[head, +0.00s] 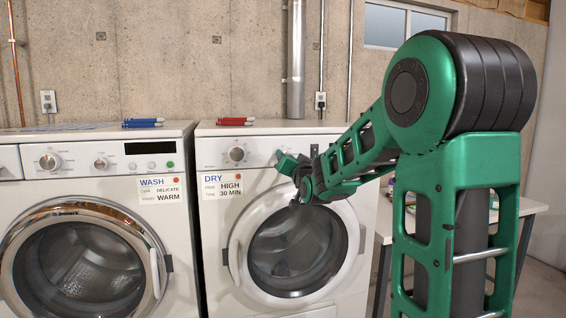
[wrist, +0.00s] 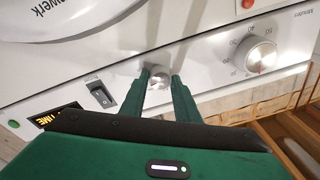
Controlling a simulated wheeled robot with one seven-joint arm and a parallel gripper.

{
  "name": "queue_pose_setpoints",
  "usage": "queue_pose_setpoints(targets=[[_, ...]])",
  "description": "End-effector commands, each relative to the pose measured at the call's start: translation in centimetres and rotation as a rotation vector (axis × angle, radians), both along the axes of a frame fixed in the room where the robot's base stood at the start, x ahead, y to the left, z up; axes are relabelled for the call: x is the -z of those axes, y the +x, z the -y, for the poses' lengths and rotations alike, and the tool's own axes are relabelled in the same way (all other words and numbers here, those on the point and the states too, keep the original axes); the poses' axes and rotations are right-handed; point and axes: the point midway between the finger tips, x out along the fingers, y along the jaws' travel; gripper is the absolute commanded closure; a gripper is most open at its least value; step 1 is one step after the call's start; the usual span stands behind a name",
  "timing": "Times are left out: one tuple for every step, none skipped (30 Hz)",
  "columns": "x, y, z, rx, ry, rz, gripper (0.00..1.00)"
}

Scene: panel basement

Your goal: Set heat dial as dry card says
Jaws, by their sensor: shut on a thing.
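The dryer (head: 209,250) stands right of the washer. Its DRY card (head: 222,186) reads HIGH and 30 MIN. My gripper (head: 280,156) reaches the dryer's panel from the right. In the wrist view my gripper (wrist: 159,76) is shut on a small round silver dial (wrist: 159,74), one finger on each side. Its label and pointer cannot be made out; in the head view my gripper hides it. A larger dial (wrist: 255,55) with printed numbers, near the word Minutes, is free; it also shows in the head view (head: 237,154).
A rocker switch (wrist: 102,95) and a lit display (wrist: 57,117) lie left of my gripper in the wrist view. The washer (head: 95,190) bears a WASH card (head: 161,189). Red (head: 235,121) and blue (head: 142,123) items lie on top. A table (head: 530,207) stands right.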

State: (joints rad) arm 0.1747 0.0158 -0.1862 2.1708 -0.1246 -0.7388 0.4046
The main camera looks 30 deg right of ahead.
Motion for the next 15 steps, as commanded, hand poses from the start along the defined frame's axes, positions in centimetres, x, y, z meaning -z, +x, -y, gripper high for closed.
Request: queue_pose_setpoints(targets=[[0.61, 0.11, -0.43, -0.007, 0.047, 0.000, 0.94], [0.62, 0.11, -0.43, -0.007, 0.074, 0.008, 0.94], [0.63, 0.11, -0.44, -0.007, 0.111, 0.018, 0.94], [0.64, 0.11, -0.42, -0.006, 0.137, 0.025, 0.94], [0.64, 0.11, -0.44, -0.006, 0.165, 0.034, 0.94], [0.64, 0.12, -0.45, -0.006, 0.202, 0.044, 0.94], [0.65, 0.12, -0.46, -0.005, 0.229, 0.052, 0.94], [0.65, 0.13, -0.49, -0.006, 0.257, 0.060, 0.94], [0.65, 0.12, -0.48, -0.006, 0.293, 0.070, 0.94], [0.65, 0.12, -0.48, -0.005, 0.320, 0.078, 0.94], [0.65, 0.13, -0.50, -0.005, 0.348, 0.086, 0.94], [0.66, 0.13, -0.48, -0.004, 0.384, 0.097, 0.94], [0.65, 0.13, -0.49, -0.004, 0.411, 0.104, 0.94], [0.65, 0.14, -0.52, -0.005, 0.438, 0.112, 0.94], [0.65, 0.13, -0.51, -0.003, 0.474, 0.122, 0.94]])
